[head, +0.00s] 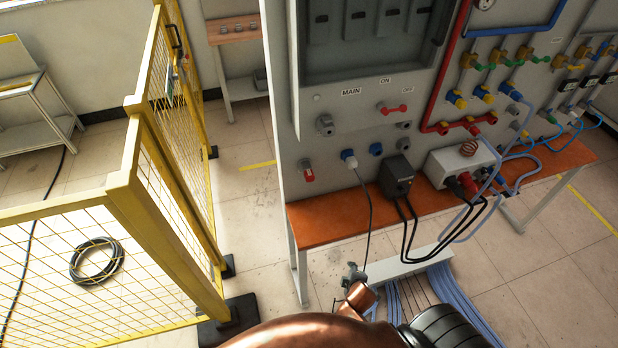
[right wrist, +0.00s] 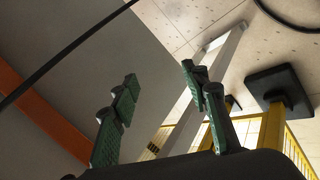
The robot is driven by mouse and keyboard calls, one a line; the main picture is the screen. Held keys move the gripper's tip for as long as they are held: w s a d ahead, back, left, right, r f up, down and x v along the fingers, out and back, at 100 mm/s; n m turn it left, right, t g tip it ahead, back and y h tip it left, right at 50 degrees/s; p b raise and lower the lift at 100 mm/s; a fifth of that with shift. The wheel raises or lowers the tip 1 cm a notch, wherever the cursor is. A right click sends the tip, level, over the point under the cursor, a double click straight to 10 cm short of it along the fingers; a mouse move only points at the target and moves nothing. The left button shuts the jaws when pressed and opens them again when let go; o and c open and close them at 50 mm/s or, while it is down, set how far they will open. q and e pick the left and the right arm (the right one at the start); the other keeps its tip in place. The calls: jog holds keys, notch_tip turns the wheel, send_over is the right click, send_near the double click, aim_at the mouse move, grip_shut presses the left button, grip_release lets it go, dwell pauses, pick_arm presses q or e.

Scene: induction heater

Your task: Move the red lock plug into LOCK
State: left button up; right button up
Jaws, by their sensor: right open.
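The red lock plug (head: 307,171) sits on the lower left of the grey panel (head: 289,96), left of the white plug with a dark cable (head: 349,159). No LOCK label is readable on the panel. My right gripper (head: 353,274) is low in front of the orange bench, below and right of the red plug and apart from it. In the right wrist view the right gripper (right wrist: 160,82) has its two green-padded fingers spread, with nothing between them. The red plug does not show in that view. My left gripper is not in view.
An orange bench (head: 330,224) runs along the panel, carrying a black box (head: 397,176) and a grey-white box (head: 447,163). Dark cables hang near the right gripper. A yellow mesh fence (head: 150,200) stands at left. Floor between fence and bench is clear.

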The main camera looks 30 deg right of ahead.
jog(key=w+d+r+n+t+h, duration=0.1)
jog(key=w+d+r+n+t, duration=0.25)
jog(key=r, duration=0.65)
jog(key=w+a+r+n+t+h, duration=0.15)
jog(key=w+r+n, duration=0.4)
jog(key=r, duration=0.55)
jog(key=n+t+y+b, duration=0.15)
jog(key=n+t, duration=0.45)
jog(key=n, duration=0.9)
send_near(311, 180)
jog(key=shift+w+d+r+y, duration=0.2)
jog(key=shift+w+r+y, duration=0.1)
jog(key=shift+w, duration=0.35)
jog(key=shift+p+x, duration=0.3)
jog(key=shift+x, duration=4.15)
jog(key=shift+d+f, duration=0.1)
jog(key=shift+c, duration=0.4)
grip_shut()
